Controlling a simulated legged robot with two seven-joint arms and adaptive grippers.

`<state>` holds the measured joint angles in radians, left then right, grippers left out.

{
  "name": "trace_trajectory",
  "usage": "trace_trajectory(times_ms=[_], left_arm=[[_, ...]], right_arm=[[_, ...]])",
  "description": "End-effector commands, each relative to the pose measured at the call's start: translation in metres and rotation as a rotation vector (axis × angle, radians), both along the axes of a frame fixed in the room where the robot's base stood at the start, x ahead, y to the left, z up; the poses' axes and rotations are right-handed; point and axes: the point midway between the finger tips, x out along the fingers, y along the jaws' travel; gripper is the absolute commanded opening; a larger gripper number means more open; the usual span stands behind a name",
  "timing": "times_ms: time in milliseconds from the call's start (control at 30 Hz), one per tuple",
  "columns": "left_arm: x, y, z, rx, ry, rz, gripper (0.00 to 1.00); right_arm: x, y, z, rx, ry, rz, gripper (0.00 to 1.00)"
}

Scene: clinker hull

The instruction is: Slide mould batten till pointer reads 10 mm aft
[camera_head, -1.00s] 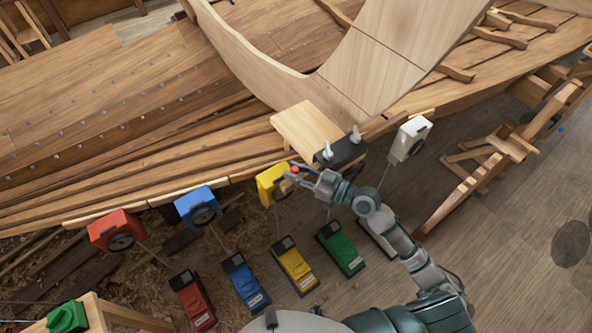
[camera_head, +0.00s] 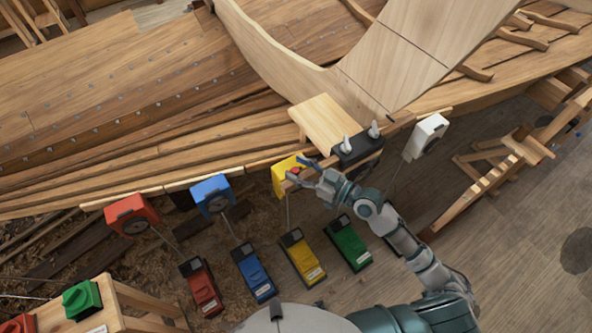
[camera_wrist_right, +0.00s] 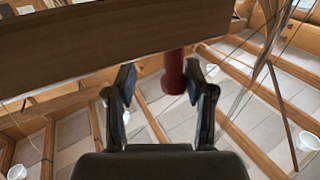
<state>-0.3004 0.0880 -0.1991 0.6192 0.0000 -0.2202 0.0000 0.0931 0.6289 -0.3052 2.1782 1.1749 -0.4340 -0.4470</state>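My right gripper (camera_head: 301,171) is beside the yellow box (camera_head: 283,178) at the hull's near edge. In the right wrist view its two dark fingers (camera_wrist_right: 160,85) stand apart. A red cylinder (camera_wrist_right: 174,72) shows between and beyond them, closer to the right finger; I cannot tell whether they touch. A dark brown wooden beam (camera_wrist_right: 110,42) crosses above the fingers; I cannot tell for sure whether it is the mould batten. A pale curved mould (camera_head: 390,60) stands on the hull. No pointer reading or scale is legible. My left gripper is not in view.
A black block with two white knobs (camera_head: 357,147) is right of my right gripper. Red (camera_head: 132,215), blue (camera_head: 212,194) and white (camera_head: 426,137) boxes line the hull edge. Several coloured units lie below on the floor. A green box (camera_head: 82,299) sits on a bench at lower left.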

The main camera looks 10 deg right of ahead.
Motion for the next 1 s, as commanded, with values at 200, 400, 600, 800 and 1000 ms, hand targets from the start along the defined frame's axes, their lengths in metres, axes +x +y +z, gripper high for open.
trace_trajectory(times_ms=[200,400,600,800,1000], left_arm=[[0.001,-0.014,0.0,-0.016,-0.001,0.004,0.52],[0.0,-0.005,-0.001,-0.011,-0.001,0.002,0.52],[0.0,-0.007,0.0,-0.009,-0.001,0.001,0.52],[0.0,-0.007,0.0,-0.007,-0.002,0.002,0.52],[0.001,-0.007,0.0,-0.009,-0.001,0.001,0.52]], right_arm=[[-0.001,0.003,-0.002,-0.004,0.004,0.001,0.52],[-0.001,0.005,-0.002,-0.007,0.005,0.001,0.52],[-0.016,-0.016,-0.005,-0.01,0.007,0.001,0.52],[-0.041,-0.045,-0.005,-0.008,0.009,0.004,0.52],[-0.057,-0.063,-0.006,-0.001,0.013,-0.002,0.52]])
